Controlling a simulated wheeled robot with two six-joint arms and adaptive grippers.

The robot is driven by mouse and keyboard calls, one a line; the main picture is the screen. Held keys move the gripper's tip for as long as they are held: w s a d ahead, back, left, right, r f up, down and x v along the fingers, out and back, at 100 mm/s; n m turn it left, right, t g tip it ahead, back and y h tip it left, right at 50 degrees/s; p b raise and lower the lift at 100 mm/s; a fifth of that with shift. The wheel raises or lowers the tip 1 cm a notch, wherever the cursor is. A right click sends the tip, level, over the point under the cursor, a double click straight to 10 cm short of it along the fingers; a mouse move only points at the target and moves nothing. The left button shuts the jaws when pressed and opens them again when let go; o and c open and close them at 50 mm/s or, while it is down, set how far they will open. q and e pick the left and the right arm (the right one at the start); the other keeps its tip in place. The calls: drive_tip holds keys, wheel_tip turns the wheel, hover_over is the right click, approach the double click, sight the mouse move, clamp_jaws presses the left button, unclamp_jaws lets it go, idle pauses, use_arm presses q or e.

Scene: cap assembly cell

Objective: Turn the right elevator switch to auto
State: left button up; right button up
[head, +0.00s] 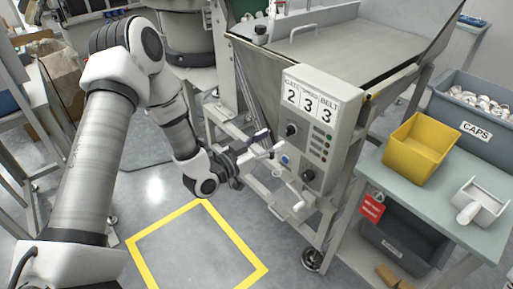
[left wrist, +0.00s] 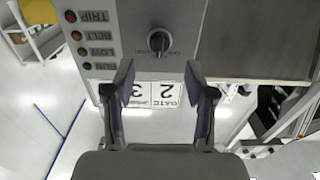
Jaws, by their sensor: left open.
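The grey control panel (head: 312,150) on the front of the hopper machine has an upper black rotary switch (head: 291,130) and a lower black knob (head: 307,175). My left gripper (head: 268,144) is open and empty, just in front of the panel's left side. In the left wrist view a rotary switch (left wrist: 158,41) with a dark knob lies beyond the open fingers (left wrist: 160,85), between them and apart from them. Its small labels are too blurred to read. I cannot tell which switch is the elevator one. My right gripper is not in view.
Number cards (head: 309,97) reading 2, 3, 3 top the panel. Indicator lights (head: 327,142) run down its side. A side table at the right holds a yellow bin (head: 420,148), a scoop (head: 478,203) and a grey caps crate (head: 470,103). A yellow floor square (head: 232,233) is empty.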

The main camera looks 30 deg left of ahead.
use_arm(q)
drive_tip(key=v, duration=0.6)
drive_tip(key=shift+s, duration=0.1)
drive_tip(key=s+d+f+m+g+p, duration=0.2)
drive_tip(key=s+d+f+g+p, duration=0.4)
drive_tip(key=d+p, duration=0.25)
drive_tip(key=s+a+f+n+g+y+p, duration=0.1)
drive_tip(key=s+f+g, duration=0.4)
drive_tip(key=s, duration=0.5)
drive_tip(key=s+a+f+n+g+y+p, duration=0.2)
drive_tip(key=s+f+n+g+y, duration=0.3)
drive_tip(key=s, duration=0.6)
drive_tip(key=shift+a+f+g, duration=0.3)
drive_tip(key=shift+a+g, duration=0.05)
drive_tip(key=shift+g, duration=0.25)
